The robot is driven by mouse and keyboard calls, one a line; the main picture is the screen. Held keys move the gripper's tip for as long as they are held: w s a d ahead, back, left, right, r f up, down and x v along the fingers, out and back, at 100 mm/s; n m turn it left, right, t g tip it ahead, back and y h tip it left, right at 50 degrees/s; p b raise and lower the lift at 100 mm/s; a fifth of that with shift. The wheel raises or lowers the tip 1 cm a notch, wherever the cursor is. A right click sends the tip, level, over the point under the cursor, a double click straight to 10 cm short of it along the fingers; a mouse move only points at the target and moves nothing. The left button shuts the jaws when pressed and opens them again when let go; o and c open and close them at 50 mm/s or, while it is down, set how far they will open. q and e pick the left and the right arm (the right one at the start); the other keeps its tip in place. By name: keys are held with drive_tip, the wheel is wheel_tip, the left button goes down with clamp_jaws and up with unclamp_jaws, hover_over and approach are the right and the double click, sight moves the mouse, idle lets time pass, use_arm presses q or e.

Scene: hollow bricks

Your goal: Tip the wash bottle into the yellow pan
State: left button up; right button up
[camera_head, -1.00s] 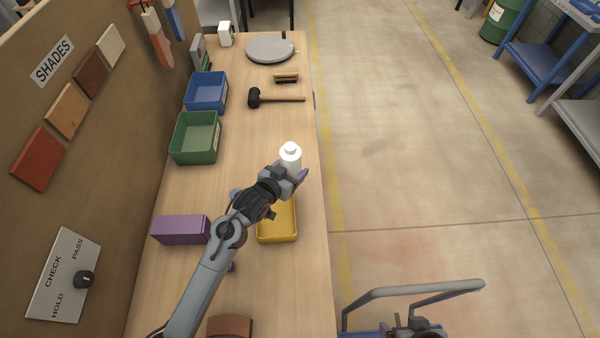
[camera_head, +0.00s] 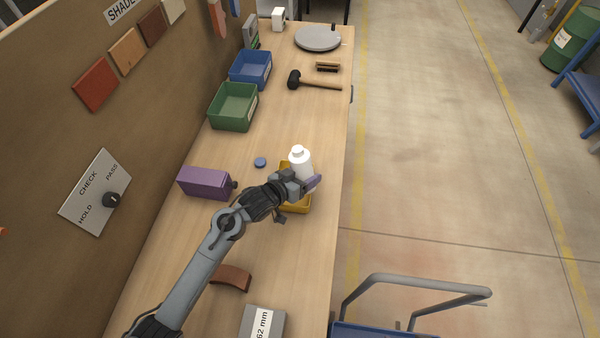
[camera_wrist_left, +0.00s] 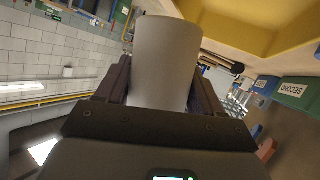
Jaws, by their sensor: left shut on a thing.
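The white wash bottle (camera_head: 300,162) stands roughly upright in my left gripper (camera_head: 304,183), its cap on top in the head view. In the left wrist view the bottle (camera_wrist_left: 165,62) is a plain pale cylinder between the two dark fingers (camera_wrist_left: 162,92), which are shut on it. The yellow pan (camera_head: 295,208) lies on the bench below, partly hidden by my gripper and the bottle. The pan (camera_wrist_left: 235,38) also shows close by at the upper right of the left wrist view. My right gripper is out of view.
A purple container (camera_head: 205,182) and a blue disc (camera_head: 260,162) lie left of the pan. Green (camera_head: 233,107) and blue (camera_head: 250,69) bins, a mallet (camera_head: 315,82) and a brush (camera_head: 327,66) are farther back. A brown curved piece (camera_head: 231,277) is in front.

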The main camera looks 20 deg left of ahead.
use_arm(q)
drive_tip(key=shift+w+a+r, duration=0.1)
drive_tip(key=shift+a+r, duration=0.05)
drive_tip(key=shift+r, duration=0.05)
drive_tip(key=shift+s+d+r+n+p, duration=0.1)
drive_tip(key=shift+s+d+n+p, duration=0.25)
drive_tip(key=shift+p, duration=0.55)
drive_tip(key=shift+w+d+h+p, duration=0.1)
drive_tip(key=shift+d+h+p, duration=0.2)
drive_tip(key=shift+d+p, duration=0.1)
drive_tip(key=shift+n, duration=0.25)
